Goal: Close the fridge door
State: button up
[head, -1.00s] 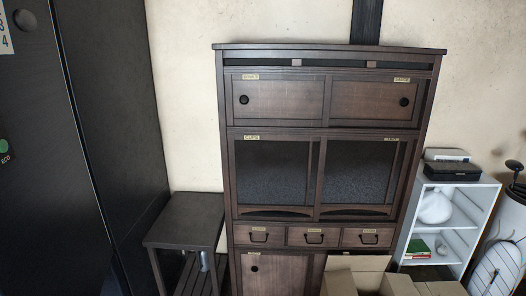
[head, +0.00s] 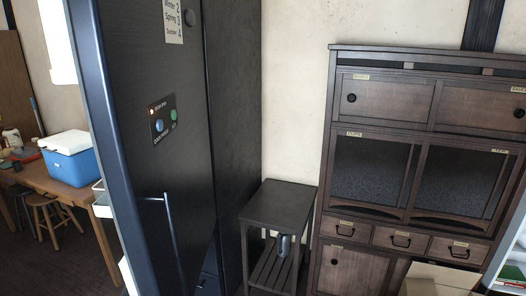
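The black fridge door (head: 150,75) stands open at left, swung out toward me. Its outer face, with a calendar-like label and a small button panel (head: 162,119), is turned to the right. Its long free edge is near me. White door bins (head: 101,200) stick out on the inner side, to the left of that edge. A pale thin bar (head: 170,225), perhaps a handle, shows low on the door. The dark fridge side (head: 233,100) is behind it. The fridge's inside is hidden. My gripper is not in view.
A dark side table (head: 279,204) stands right of the fridge, beside a wooden cabinet (head: 426,130). Cardboard boxes (head: 440,278) are at lower right. At far left are a wooden table (head: 60,185) with a blue cooler (head: 68,157), and a stool (head: 52,217).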

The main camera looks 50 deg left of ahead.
aim_at(133, 64)
jog(key=u, duration=2.5)
jog(key=i, duration=1)
jog(key=z, duration=0.45)
jog(key=k, duration=0.7)
jog(key=z, duration=0.3)
jog(key=i, duration=0.5)
jog(key=z, duration=0.05)
